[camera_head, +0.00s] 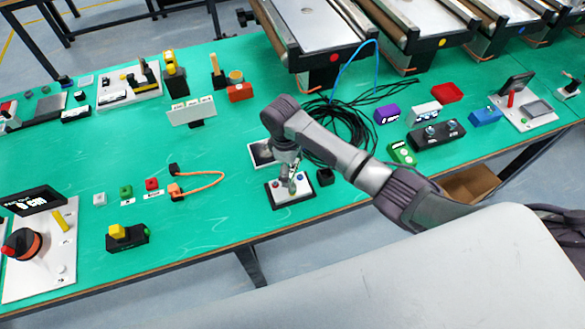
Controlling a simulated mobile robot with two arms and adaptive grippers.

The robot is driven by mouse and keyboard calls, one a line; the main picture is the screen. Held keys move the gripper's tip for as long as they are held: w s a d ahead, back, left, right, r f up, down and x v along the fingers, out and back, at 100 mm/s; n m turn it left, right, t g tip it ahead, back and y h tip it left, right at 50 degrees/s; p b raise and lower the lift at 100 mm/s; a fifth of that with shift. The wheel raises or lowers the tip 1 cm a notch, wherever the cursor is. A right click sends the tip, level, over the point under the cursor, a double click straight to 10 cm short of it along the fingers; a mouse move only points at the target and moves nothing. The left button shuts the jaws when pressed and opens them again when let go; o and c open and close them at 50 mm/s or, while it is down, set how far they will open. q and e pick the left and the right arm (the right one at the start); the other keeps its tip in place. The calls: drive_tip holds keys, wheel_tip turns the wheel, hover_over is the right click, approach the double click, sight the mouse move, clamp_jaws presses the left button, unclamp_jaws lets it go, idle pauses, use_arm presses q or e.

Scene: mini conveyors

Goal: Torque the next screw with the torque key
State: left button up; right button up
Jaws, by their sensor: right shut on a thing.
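My right gripper (289,174) points down over a small white plate with a dark base (306,191) near the front edge of the green table. It is shut on the torque key (292,187), which is small here and mostly hidden by the fingers. The key's lower end is at the middle of the plate; I cannot tell whether it sits on a screw. A red spot (276,184) and a blue spot (300,177) show on the plate. The screws are too small to make out. My left gripper is not in view.
A black cable coil (345,135) lies behind my right arm. A small black block (325,177) stands close right of the plate. An orange cable (212,181) lies to the left. Conveyors (318,35) line the back.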

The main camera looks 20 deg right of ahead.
drive_tip(key=n, duration=0.6)
drive_tip(key=shift+d+t+h, duration=0.1)
drive_tip(key=shift+t+h, duration=0.2)
drive_tip(key=n, duration=0.6)
drive_tip(key=shift+t, duration=0.4)
drive_tip(key=n, duration=0.3)
drive_tip(key=shift+n, duration=0.4)
drive_tip(key=n, duration=0.3)
drive_tip(key=shift+n+t+y, duration=0.3)
drive_tip(key=shift+n+y, duration=0.1)
